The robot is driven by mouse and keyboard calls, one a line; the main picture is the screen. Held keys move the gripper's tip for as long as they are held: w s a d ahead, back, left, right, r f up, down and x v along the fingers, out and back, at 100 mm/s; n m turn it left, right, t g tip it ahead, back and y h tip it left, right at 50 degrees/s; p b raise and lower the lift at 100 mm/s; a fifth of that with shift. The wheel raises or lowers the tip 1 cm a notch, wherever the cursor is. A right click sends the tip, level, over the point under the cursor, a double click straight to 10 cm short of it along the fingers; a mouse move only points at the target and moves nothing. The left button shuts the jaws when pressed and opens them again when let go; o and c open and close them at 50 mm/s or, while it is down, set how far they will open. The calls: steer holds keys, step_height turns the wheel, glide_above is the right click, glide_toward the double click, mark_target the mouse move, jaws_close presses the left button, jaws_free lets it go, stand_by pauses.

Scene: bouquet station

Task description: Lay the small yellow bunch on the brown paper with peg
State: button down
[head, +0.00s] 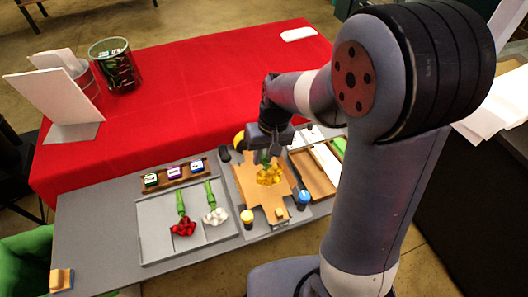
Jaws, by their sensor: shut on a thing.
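The small yellow bunch (269,175) has yellow blooms and a short green stem. My gripper (265,156) points down at the stem end and is shut on the bunch. The bunch is over the middle of the brown paper (246,180), a tan sheet with a stepped outline. I cannot tell whether the bunch touches the paper. A small light block, perhaps the peg (280,212), is at the paper's near end. My gripper and the bunch hide part of the paper.
Left of the paper, a grey tray (156,232) holds a red bunch (183,227) and a white bunch (215,216). A yellow-topped item (247,216) and a blue-topped item (304,197) flank the paper's near end. A wooden compartment tray (302,173) is to the right.

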steer(key=shift+d, duration=0.1)
steer(key=shift+f+b, duration=3.25)
steer(key=shift+f, duration=0.9)
steer(key=shift+f+b, duration=0.25)
steer(key=shift+b, duration=0.05)
steer(key=c, duration=0.8)
jaws_free()
steer(key=shift+r, duration=0.1)
steer(key=shift+r+p, duration=2.8)
steer(key=shift+r, duration=0.65)
